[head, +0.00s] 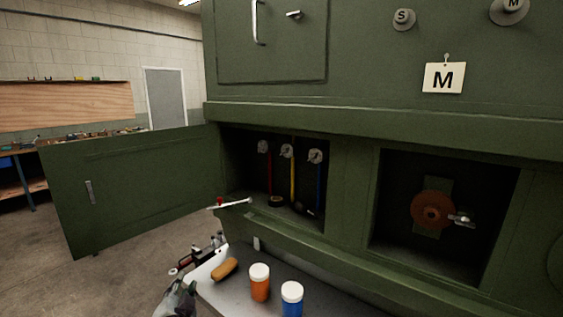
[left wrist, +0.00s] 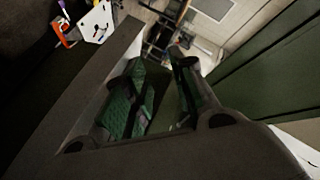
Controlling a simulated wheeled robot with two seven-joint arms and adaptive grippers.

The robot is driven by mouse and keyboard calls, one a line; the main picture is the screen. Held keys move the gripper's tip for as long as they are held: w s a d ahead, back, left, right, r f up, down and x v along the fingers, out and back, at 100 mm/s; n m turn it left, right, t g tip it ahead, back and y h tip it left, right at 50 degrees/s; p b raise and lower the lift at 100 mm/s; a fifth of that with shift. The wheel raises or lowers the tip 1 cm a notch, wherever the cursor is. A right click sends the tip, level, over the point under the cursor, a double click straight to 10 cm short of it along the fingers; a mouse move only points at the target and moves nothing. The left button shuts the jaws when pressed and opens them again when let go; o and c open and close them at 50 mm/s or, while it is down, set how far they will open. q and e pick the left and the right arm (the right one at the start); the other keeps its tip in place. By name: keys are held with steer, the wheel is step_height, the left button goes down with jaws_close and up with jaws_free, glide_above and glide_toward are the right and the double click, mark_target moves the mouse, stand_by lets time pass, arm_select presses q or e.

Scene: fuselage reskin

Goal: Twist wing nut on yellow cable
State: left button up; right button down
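The yellow cable (head: 292,182) hangs inside the open left bay of the green panel, between a red cable (head: 269,176) and a blue cable (head: 318,184). A pale wing nut (head: 287,151) sits at its top end. Similar wing nuts top the red cable (head: 263,147) and the blue cable (head: 316,156). My left gripper (head: 205,253) is low in the head view, outside the bay and well below the wing nut. In the left wrist view its two green-padded fingers (left wrist: 158,85) stand apart with nothing between them. My right gripper is not in view.
A hinged green door (head: 135,188) stands open at the left. A red-tipped rod (head: 230,204) juts near the bay's lower left corner.

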arm_select(q)
steer(key=w+d+r+m+t+h, duration=0.25)
steer(key=r+m+t, duration=0.2)
steer(key=r, duration=0.65)
steer(key=w+d+r+m+t+h, duration=0.1)
steer(key=d+r+m+t, duration=0.35)
steer(key=r, duration=0.55)
steer(key=d+r+m+g+h, duration=0.55)
steer(key=d+m+h, duration=0.3)
steer(key=m, duration=0.85)
steer(key=d+r+m+g+h, duration=0.55)
steer(key=d+m+h, duration=0.35)
steer(key=m, duration=0.7)
steer(key=w+a+m+t+y, duration=0.1)
steer(key=w+a+m+y, duration=0.2)
steer(key=w+a+y, duration=0.2)
steer(key=shift+w+a+m+t+y, duration=0.35)
steer(key=shift+w+y, duration=0.25)
steer(key=shift+w, duration=0.35)
steer(key=shift+w, duration=0.1)
